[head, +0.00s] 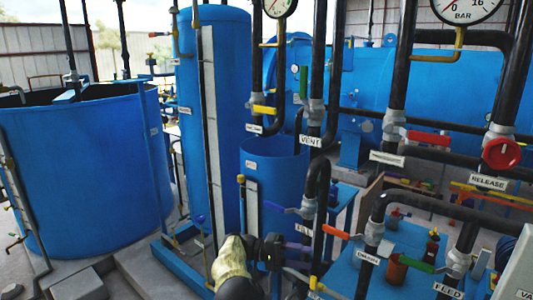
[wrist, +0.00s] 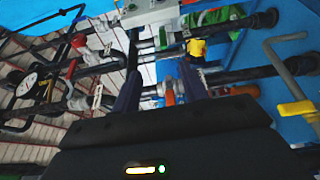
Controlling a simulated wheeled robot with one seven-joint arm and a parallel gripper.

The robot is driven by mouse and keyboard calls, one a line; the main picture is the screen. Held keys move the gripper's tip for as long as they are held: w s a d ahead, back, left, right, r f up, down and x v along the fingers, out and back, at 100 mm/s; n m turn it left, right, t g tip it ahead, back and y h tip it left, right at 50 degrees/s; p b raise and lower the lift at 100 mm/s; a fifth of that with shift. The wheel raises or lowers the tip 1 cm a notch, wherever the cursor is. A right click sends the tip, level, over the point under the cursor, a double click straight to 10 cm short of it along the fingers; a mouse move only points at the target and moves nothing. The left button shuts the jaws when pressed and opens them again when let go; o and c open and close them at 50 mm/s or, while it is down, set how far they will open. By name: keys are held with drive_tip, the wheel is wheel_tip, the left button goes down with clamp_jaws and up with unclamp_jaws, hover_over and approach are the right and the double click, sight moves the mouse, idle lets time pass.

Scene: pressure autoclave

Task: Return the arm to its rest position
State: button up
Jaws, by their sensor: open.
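My arm (head: 232,262) rises from the bottom centre of the head view, with a pale yellowish section. My gripper (head: 304,262) points right, in front of the black pipes. In the wrist view my gripper (wrist: 160,88) has its two dark fingers apart, with nothing held between them. Pipes and valves show beyond the fingertips, and an orange part (wrist: 169,92) shows in the gap. I cannot tell how far the fingers are from the pipes.
Black pipes carry a red lever (head: 429,138), a red round handwheel (head: 502,154) and a green lever (head: 414,263). Labels read VENT, RELEASE, DRAIN and FEED. A large blue tank (head: 85,175) stands left, and a tall blue cylinder (head: 228,90) stands behind the arm. Grey floor lies lower left.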

drive_tip(key=s+d+f+n+t+y+p, duration=0.1)
drive_tip(key=s+d+f+n+y, duration=0.15)
drive_tip(key=s+d+y, duration=0.8)
drive_tip(key=s+a+r+t+y, duration=0.1)
drive_tip(key=s+a+t+y, duration=0.1)
drive_tip(key=s, duration=0.6)
drive_tip(key=s+a+r+t+y+p, duration=0.1)
drive_tip(key=s+a+r+t+y, duration=0.1)
drive_tip(key=s, duration=0.7)
drive_tip(key=a+t+y, duration=0.1)
drive_tip(key=t+y, duration=0.1)
drive_tip(key=y, duration=0.1)
drive_tip(key=shift+n+t+p, duration=0.3)
drive_tip(key=shift+n, duration=0.05)
drive_tip(key=shift+s, duration=0.2)
drive_tip(key=shift+s, duration=0.1)
